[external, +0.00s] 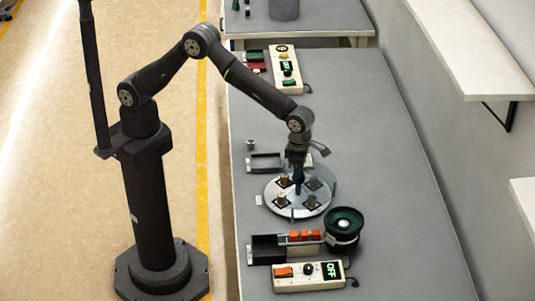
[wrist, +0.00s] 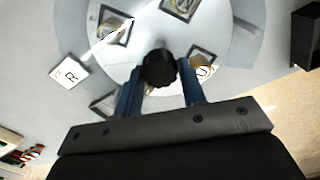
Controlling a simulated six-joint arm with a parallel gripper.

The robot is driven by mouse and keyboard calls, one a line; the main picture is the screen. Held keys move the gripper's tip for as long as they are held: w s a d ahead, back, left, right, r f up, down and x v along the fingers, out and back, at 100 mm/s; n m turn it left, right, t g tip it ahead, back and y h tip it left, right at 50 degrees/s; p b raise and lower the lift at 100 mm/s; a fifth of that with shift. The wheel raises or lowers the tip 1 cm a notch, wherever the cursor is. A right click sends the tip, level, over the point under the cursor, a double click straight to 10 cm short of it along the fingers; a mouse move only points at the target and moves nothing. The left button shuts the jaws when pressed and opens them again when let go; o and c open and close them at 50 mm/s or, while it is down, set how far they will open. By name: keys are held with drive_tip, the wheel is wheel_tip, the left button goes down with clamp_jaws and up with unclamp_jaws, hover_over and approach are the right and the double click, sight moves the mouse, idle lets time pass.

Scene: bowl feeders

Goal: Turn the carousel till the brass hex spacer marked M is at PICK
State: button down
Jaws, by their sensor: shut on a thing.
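The carousel (external: 271,192) is a pale round disc with several dark square nests, on the grey bench. My gripper (external: 298,187) comes down over its middle. In the wrist view, its blue fingers (wrist: 159,78) are shut on a round black knob (wrist: 158,66) above the disc (wrist: 215,32). One nest at right holds a brass-coloured piece (wrist: 204,72) with a letter like U, partly cut off by a finger. Other nests show dark or brassy pieces whose marks I cannot read. I cannot make out an M. A white card (wrist: 70,73) beside the disc shows a letter like R.
A black bowl feeder with a green rim (external: 343,216) stands close at the front right, beside orange blocks (external: 305,236) and a black bin (external: 268,250). A control box (external: 308,276) lies in front. A dark tray (external: 264,163) sits behind the carousel. The bench is clear at right.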

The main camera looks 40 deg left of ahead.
drive_tip(key=shift+r+m, duration=0.1)
drive_tip(key=shift+m, duration=0.5)
idle(0.3)
drive_tip(key=c, duration=0.9)
unclamp_jaws()
drive_tip(key=shift+r, duration=0.1)
wheel_tip(320, 180, up, 17)
drive_tip(key=shift+r, duration=0.1)
